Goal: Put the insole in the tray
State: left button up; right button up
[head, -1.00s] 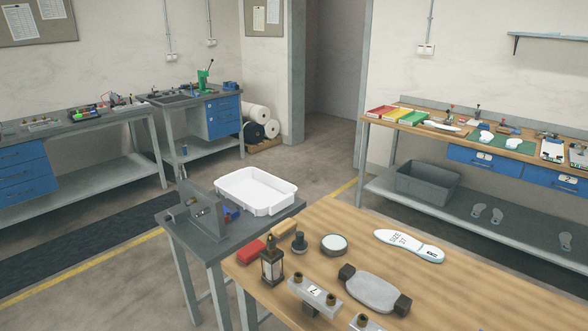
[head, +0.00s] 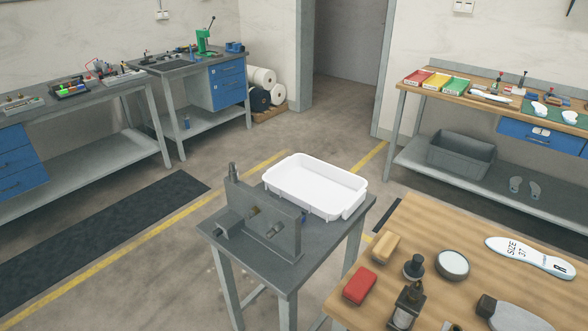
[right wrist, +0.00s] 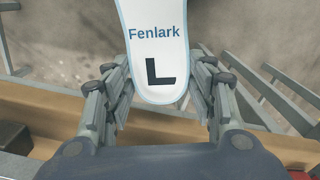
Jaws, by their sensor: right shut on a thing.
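My right gripper (right wrist: 160,84) is shut on the heel end of a white insole (right wrist: 153,35) marked "Fenlark" and "L", in the right wrist view. The insole points away from the gripper, and its front end is cut off by the top of the picture. The white tray (head: 312,187) lies on a small grey table (head: 349,223) in the head view and looks empty. Neither gripper shows in the head view. A second white insole (head: 530,257), marked "SIZE 37" and "R", lies on the wooden table at the right.
A grey metal fixture (head: 262,218) stands in front of the tray on the small table. The wooden table (head: 450,218) at lower right holds a red block (head: 360,285), a tan block (head: 385,247) and a round tin (head: 452,265). Open floor lies left of the small table.

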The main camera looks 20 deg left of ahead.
aim_at(306, 197)
jog(key=i+j, duration=0.1)
jog(key=j, duration=0.65)
jog(key=i+j, duration=0.1)
jog(key=j, duration=0.6)
jog(key=i+j+z, duration=0.1)
jog(key=j, duration=0.65)
